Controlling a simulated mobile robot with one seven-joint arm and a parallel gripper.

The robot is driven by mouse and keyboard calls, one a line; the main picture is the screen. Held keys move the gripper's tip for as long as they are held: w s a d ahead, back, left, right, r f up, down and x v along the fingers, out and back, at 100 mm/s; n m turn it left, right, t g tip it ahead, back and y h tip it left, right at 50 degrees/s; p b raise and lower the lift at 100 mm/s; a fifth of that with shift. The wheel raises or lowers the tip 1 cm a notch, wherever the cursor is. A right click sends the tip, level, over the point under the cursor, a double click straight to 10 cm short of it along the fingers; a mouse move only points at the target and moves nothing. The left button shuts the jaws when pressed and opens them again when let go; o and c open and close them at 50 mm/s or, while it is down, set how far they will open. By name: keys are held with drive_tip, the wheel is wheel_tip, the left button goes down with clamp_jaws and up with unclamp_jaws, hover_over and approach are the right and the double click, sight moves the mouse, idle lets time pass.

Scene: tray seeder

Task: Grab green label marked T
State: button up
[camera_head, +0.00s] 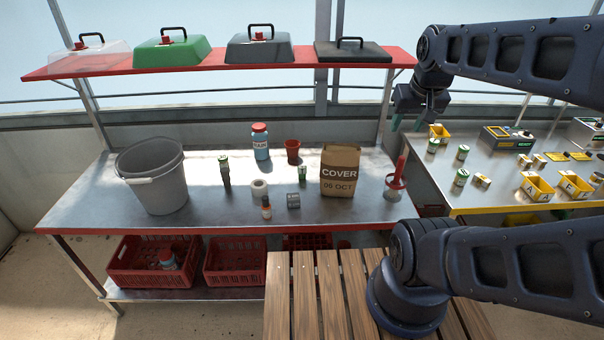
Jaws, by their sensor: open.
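I cannot make out a green label marked T. Small green-topped or green-banded containers show on the right table: one jar (433,146) at its back left, another (462,153) beside it and a third (461,178) nearer the front. Any letters on them are too small to read. On the left table stand a dark green tube (225,172) and a small green-and-white container (303,174). My gripper (407,123) hangs in the air near the gap between the tables, pointing down, open and empty.
Yellow bins marked A (537,187) and F (573,186) stand on the right table. The left table holds a grey bucket (165,190), a brown COVER bag (340,171) and a red-handled tool (398,180). A red shelf (225,66) with domed lids runs above.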

drive_tip(key=w+a+f+n+g, duration=0.1)
drive_tip(key=w+a+n, duration=0.1)
drive_tip(key=w, duration=0.4)
drive_tip(key=w+a+n, duration=0.2)
drive_tip(key=w+n, duration=0.1)
drive_tip(key=w, duration=0.4)
drive_tip(key=n+g, duration=0.4)
drive_tip(key=n, duration=0.9)
hover_over(302, 167)
drive_tip(key=f, duration=2.9)
drive_tip(key=shift+w+d+f, duration=0.2)
drive_tip(key=shift+d, duration=0.1)
drive_tip(key=shift+a+f, duration=0.15)
drive_tip(key=shift+f, duration=0.3)
wheel_tip(302, 167, down, 5)
drive_tip(key=shift+f, duration=0.15)
drive_tip(key=shift+s+a+f, duration=0.15)
drive_tip(key=shift+f, duration=2.35)
clamp_jaws()
